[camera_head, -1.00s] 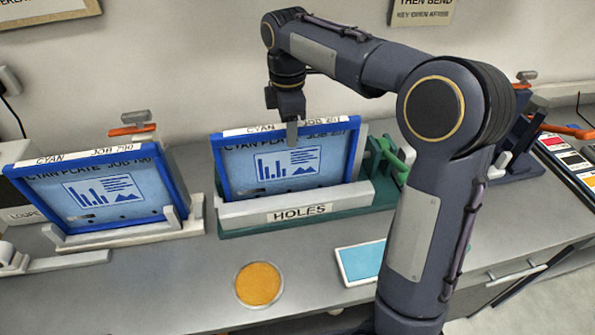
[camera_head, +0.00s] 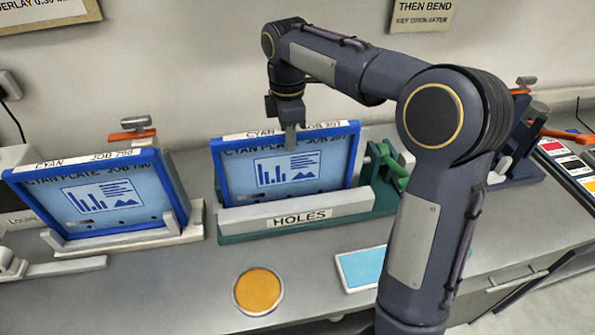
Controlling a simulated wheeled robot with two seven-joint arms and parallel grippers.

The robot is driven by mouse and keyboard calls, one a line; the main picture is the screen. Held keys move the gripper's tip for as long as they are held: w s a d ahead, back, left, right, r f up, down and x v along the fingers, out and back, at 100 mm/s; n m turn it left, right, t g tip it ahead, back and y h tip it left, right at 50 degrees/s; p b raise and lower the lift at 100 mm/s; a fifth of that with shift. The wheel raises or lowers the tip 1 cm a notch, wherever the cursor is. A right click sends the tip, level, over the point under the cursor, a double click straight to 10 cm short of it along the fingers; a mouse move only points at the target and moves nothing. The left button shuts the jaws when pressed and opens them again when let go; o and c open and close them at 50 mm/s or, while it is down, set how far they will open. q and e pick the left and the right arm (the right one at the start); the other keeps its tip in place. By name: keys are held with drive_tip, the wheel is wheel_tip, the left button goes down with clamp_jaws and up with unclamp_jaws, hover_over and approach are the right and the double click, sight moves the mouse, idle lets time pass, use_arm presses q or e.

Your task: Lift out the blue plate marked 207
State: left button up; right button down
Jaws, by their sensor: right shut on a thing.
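The blue-framed cyan plate marked JOB 207 (camera_head: 240,184) stands upright in the green holder (camera_head: 235,236), behind a grey bar labelled HOLES (camera_head: 300,217). Its lower edge is hidden by that bar. My right gripper (camera_head: 291,138) is shut on the plate's top edge, near the middle. The gripper covers part of the top label. My left gripper is not in view.
A round orange-yellow dish (camera_head: 257,290) and a light blue pad (camera_head: 362,266) lie on the grey bench in front. Green clamp parts (camera_head: 390,165) stand right of the holder. Orange-handled tools (camera_head: 132,134) stand behind the left plate. My right arm fills the right side.

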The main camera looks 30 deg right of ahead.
wheel_tip(320, 180, up, 5)
drive_tip(key=p, duration=0.3)
drive_tip(key=shift+r, duration=2.95)
